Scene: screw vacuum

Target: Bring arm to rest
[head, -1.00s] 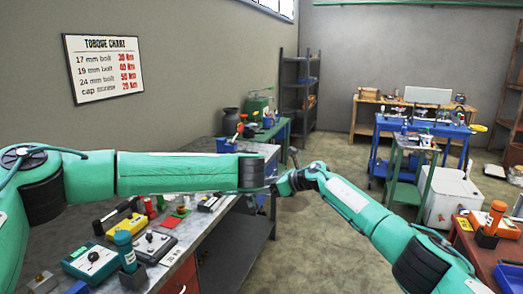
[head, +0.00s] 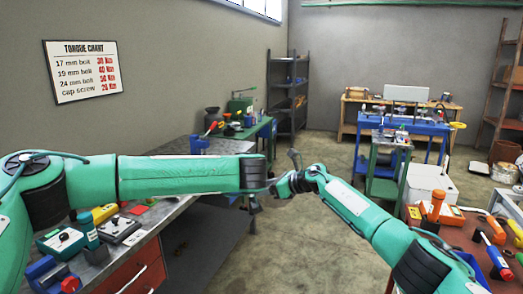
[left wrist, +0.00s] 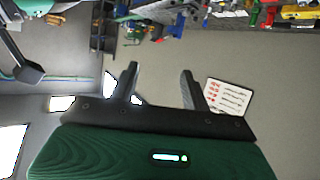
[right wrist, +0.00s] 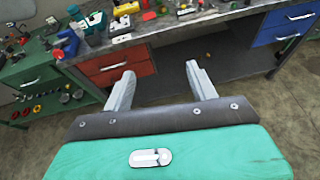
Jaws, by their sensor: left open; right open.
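My left arm reaches across the head view from the left. My left gripper (head: 250,203) is at its end and partly hidden there. In the left wrist view the left gripper (left wrist: 158,86) is open, with two grey fingers apart and nothing between them. My right arm comes in from the lower right. My right gripper (head: 291,163) is close beside the left one in the head view, over open floor. In the right wrist view the right gripper (right wrist: 158,84) is open and empty, with a workbench beyond its fingers.
A workbench (head: 165,218) with tools and red drawers stands below my left arm. A red-topped bench (head: 455,235) with tools stands at the right. A blue cart (head: 432,128) and a dark shelf (head: 290,92) are farther back. The middle floor (head: 300,245) is clear.

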